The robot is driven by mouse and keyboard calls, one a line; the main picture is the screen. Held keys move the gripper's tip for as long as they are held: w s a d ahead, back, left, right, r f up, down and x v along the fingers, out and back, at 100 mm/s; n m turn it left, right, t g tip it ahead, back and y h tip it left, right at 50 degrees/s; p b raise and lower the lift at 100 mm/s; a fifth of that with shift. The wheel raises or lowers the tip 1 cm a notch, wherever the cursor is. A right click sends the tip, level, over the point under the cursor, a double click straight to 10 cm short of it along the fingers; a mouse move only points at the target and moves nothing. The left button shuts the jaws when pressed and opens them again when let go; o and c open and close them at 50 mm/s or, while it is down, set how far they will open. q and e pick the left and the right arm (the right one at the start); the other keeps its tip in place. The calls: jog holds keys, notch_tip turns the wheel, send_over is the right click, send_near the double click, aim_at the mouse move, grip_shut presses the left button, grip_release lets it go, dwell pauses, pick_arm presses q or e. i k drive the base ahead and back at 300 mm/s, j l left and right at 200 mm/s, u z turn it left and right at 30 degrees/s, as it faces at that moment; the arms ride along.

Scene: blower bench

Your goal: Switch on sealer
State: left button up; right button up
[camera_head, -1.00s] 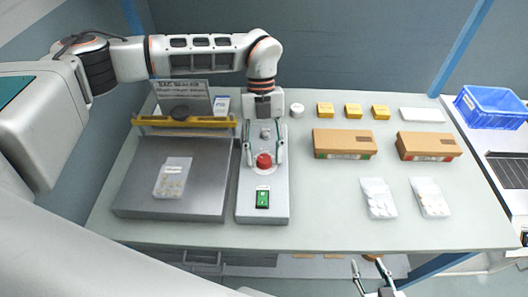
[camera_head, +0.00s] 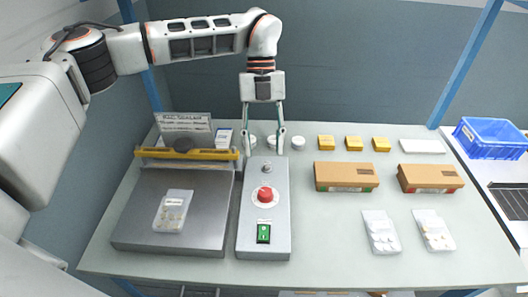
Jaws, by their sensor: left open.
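The sealer (camera_head: 172,240) stands at the left of the bench, a grey plate with a yellow bar (camera_head: 186,154) across its back and a sign behind it. Its grey control box (camera_head: 263,247) sits just to the right. On the box are a small silver knob (camera_head: 267,168) at the back, a red mushroom button (camera_head: 265,195) in a white ring, and a green switch (camera_head: 263,233) at the front. My left gripper (camera_head: 265,150) is open and empty, fingers pointing down over the box's back end, behind the red button. My right gripper is out of view.
A clear bag (camera_head: 173,211) lies on the sealer plate. White round pots (camera_head: 298,143), yellow boxes (camera_head: 353,143), a white slab (camera_head: 422,146), two cardboard boxes (camera_head: 346,176) and two filled bags (camera_head: 381,231) are on the bench. A blue crate (camera_head: 490,138) stands at the right.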

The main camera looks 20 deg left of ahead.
aim_at(263, 233)
jog(key=k+l, duration=0.2)
jog(key=k, duration=0.3)
jog(key=k+l, duration=0.25)
jog(key=k, duration=0.2)
